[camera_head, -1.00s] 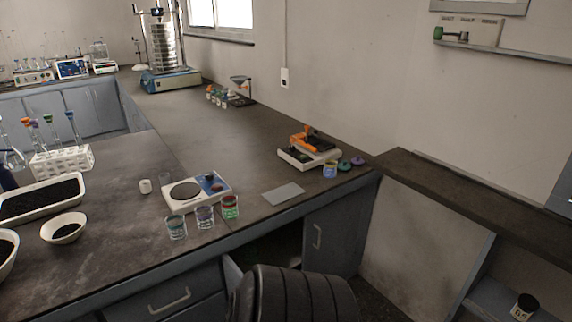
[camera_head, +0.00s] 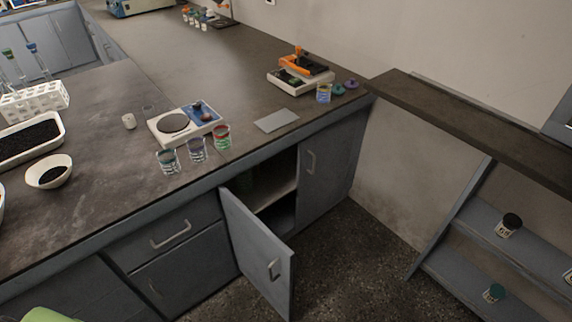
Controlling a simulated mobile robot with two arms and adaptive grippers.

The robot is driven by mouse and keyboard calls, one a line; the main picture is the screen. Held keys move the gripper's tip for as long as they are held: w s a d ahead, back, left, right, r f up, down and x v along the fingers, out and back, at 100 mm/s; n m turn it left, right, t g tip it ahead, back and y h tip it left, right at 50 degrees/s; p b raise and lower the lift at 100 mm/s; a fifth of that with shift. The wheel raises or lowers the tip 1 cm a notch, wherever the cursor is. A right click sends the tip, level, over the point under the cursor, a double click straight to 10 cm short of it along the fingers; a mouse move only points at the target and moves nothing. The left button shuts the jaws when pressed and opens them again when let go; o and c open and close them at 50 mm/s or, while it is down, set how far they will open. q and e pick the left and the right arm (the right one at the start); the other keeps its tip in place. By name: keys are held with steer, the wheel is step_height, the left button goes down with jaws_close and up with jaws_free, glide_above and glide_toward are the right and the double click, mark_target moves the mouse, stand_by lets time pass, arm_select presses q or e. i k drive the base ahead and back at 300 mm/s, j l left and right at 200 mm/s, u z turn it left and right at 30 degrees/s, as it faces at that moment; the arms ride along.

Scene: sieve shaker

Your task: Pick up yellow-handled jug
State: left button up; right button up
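I cannot make out a jug with a clearly yellow handle. A small glass container (camera_head: 324,93) with blue and some yellow on it stands on the counter by the orange-topped device; its handle is too small to tell. Three other glass containers stand in front of the white balance (camera_head: 160,126): a teal-marked one (camera_head: 168,161), a purple-marked one (camera_head: 196,150) and a red-and-green one (camera_head: 222,137). Neither of my grippers shows in this view.
A cabinet door (camera_head: 258,255) hangs open below the counter. The orange-topped device (camera_head: 304,66) and a grey plate (camera_head: 276,121) lie on the counter. A shelf unit (camera_head: 490,232) with dark-lidded jars stands right. The speckled floor between is clear.

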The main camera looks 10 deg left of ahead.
mark_target(244, 181)
steer(key=u, duration=0.75)
